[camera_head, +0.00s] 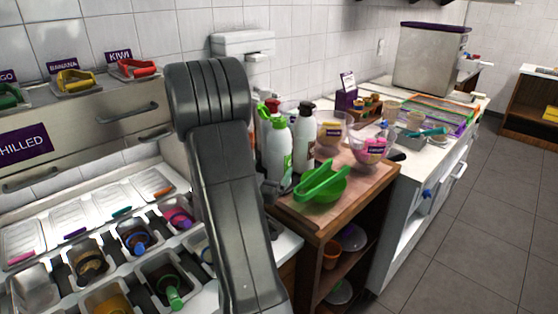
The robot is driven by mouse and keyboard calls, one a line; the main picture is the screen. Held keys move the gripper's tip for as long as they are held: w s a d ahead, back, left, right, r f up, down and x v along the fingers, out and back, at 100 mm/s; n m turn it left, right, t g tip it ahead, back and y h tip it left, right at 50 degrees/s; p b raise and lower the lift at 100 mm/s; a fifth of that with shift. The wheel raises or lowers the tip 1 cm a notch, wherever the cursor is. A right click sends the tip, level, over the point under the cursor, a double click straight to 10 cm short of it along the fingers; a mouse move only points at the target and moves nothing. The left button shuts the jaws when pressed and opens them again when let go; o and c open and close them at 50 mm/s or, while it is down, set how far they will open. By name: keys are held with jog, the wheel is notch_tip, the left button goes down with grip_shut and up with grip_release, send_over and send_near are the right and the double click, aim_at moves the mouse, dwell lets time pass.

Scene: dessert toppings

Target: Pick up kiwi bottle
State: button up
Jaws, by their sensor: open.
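A white bottle with a green top and green label (274,148), which looks like the kiwi bottle, stands on the wooden-topped cart just right of my arm. My arm hides part of its left side. A white bottle with a black top (303,132) stands close to its right. Small dark parts of my gripper (280,188) show low in front of the green-topped bottle. The gripper is open and mostly hidden behind my arm; whether it touches the bottle cannot be told.
A red cap (272,105) shows behind the green top. A green strainer-like tool (322,183) lies in front of the bottles. Glass bowls (370,147) stand to the right. Topping bins (165,278) fill the lower left. The floor (470,220) at right is clear.

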aim_at(276, 128)
jog(key=p+x, duration=0.2)
jog(key=x, duration=0.5)
jog(key=shift+w+d, duration=0.15)
jog(key=shift+w, duration=0.05)
jog(key=c, duration=0.9)
jog(key=shift+r, duration=0.1)
jog(key=shift+c, duration=0.7)
notch_tip(276, 128, up, 8)
jog(key=shift+r, duration=0.2)
jog(key=shift+o, duration=1.4)
jog(key=shift+r, duration=0.65)
jog(key=shift+c, duration=1.4)
jog(key=shift+r, duration=0.15)
jog(key=shift+r, duration=0.15)
